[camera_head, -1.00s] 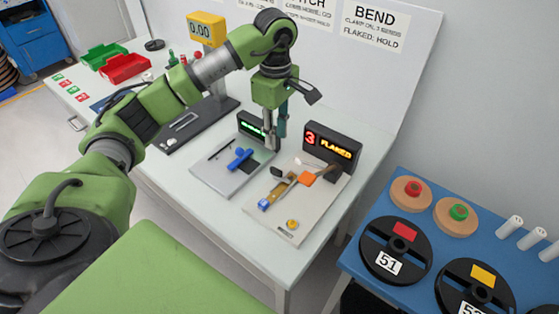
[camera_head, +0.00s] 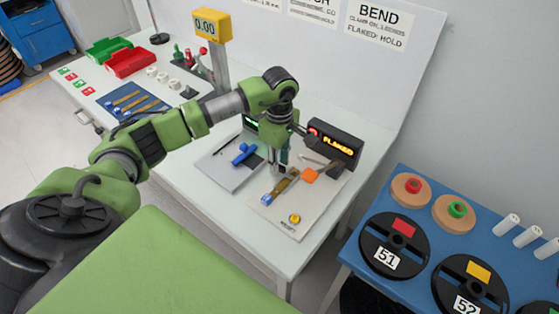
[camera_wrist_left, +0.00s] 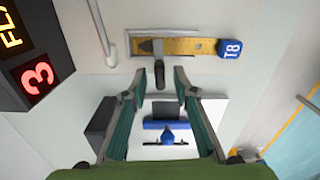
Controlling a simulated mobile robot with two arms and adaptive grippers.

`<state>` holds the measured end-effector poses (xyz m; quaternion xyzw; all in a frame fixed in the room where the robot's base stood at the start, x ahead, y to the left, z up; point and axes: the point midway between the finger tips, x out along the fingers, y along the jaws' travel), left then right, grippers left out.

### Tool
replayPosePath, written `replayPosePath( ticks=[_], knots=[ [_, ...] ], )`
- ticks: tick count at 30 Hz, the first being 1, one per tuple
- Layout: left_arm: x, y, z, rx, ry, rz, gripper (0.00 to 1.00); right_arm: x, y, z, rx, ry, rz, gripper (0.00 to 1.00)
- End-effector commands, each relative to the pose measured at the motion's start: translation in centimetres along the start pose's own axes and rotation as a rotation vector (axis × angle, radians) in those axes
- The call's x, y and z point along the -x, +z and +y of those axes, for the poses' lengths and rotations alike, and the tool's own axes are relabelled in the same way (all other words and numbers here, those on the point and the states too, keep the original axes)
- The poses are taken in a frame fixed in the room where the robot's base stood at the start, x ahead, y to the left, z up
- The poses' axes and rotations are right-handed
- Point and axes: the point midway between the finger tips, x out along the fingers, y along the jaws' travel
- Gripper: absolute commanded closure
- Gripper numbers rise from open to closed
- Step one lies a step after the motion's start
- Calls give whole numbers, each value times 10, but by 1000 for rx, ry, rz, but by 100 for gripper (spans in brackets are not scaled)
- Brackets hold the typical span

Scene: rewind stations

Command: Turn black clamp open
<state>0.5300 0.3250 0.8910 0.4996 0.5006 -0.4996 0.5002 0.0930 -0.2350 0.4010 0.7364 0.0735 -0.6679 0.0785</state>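The black clamp (camera_wrist_left: 157,62) sits across a yellow strip (camera_wrist_left: 190,46) with a blue T8 tag (camera_wrist_left: 230,48). In the left wrist view its dark lever points down the picture, its end between my fingertips. My left gripper (camera_wrist_left: 159,80) is open, with one finger on each side of the lever; contact cannot be told. In the head view my left gripper (camera_head: 277,168) points down over the board (camera_head: 262,215) and largely hides the clamp. The strip (camera_head: 284,187) and blue tag (camera_head: 266,199) show beside it. My right gripper is not in view.
An orange block (camera_head: 310,175) and a display reading FLAKED (camera_head: 335,145) stand close on the right. A blue clamp (camera_head: 244,154) lies on the neighbouring board to the left. A yellow button (camera_head: 295,218) sits at the front. A blue table with reels (camera_head: 350,262) stands right.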

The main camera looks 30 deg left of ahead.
Motion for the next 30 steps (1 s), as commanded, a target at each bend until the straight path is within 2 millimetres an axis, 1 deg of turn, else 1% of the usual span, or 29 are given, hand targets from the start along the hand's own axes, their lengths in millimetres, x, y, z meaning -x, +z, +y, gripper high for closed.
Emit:
replayPosePath(
  ticks=[1,2,3,11,17,23,30],
  knots=[
    [0,0,0,0,0,0,81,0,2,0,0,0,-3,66],
    [0,0,0,0,0,0,89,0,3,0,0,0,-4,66],
    [0,0,0,0,0,0,100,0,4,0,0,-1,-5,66],
    [0,0,0,4,0,0,100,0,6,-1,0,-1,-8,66],
    [0,0,0,47,0,-1,100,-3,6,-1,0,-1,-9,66],
    [-1,0,1,162,1,0,100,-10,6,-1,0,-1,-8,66],
    [-1,0,1,375,2,0,100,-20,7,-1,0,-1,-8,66]
  ],
)
